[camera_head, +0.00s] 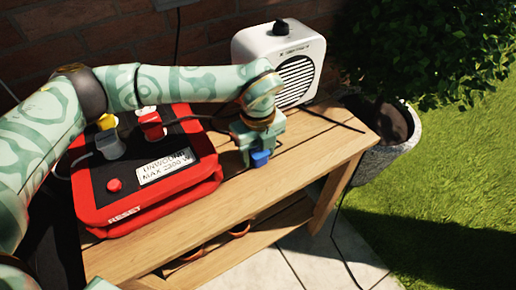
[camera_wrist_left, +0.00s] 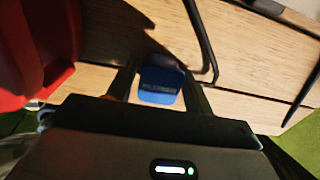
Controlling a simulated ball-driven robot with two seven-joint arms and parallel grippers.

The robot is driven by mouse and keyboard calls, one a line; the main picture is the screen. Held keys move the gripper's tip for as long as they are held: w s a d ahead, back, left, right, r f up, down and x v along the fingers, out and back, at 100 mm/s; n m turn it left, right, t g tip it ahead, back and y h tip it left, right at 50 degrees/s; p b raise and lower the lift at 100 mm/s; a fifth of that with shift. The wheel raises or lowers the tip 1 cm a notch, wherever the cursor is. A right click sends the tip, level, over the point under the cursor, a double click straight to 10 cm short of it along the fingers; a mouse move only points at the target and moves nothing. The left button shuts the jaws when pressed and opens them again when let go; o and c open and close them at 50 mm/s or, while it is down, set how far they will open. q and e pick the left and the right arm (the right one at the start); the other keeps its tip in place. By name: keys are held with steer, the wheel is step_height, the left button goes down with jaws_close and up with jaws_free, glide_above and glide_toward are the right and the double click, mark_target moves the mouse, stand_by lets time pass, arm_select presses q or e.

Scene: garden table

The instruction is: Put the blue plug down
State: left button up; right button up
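The blue plug (camera_head: 260,158) is at the tips of my left gripper (camera_head: 258,150), above or on the wooden table just right of the red power box. In the left wrist view the blue plug (camera_wrist_left: 161,75) sits between the two dark fingers of the left gripper (camera_wrist_left: 161,90), with a finger close against each side. The gripper looks shut on it. I cannot tell whether the plug touches the table boards. My right gripper is in neither view.
The red power box (camera_head: 115,212) carries a grey plug (camera_head: 110,145), a red plug (camera_head: 152,126) and a yellow plug (camera_head: 107,121). A white heater or speaker (camera_head: 262,42) stands behind. The wooden table (camera_head: 225,215) is bare in front. A planter (camera_head: 396,150) stands right.

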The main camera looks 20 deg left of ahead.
mark_target(258, 150)
arm_select(q)
steer(key=shift+o, duration=0.2)
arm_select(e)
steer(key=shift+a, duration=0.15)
arm_select(q)
steer(key=shift+r, duration=0.1)
steer(key=shift+r, duration=0.35)
step_height(258, 150, up, 12)
steer(key=p, duration=0.5)
steer(key=shift+r, duration=0.15)
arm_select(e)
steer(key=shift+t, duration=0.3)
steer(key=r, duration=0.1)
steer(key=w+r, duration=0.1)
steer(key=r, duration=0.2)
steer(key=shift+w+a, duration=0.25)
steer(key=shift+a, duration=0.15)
arm_select(q)
steer(key=shift+s, duration=0.1)
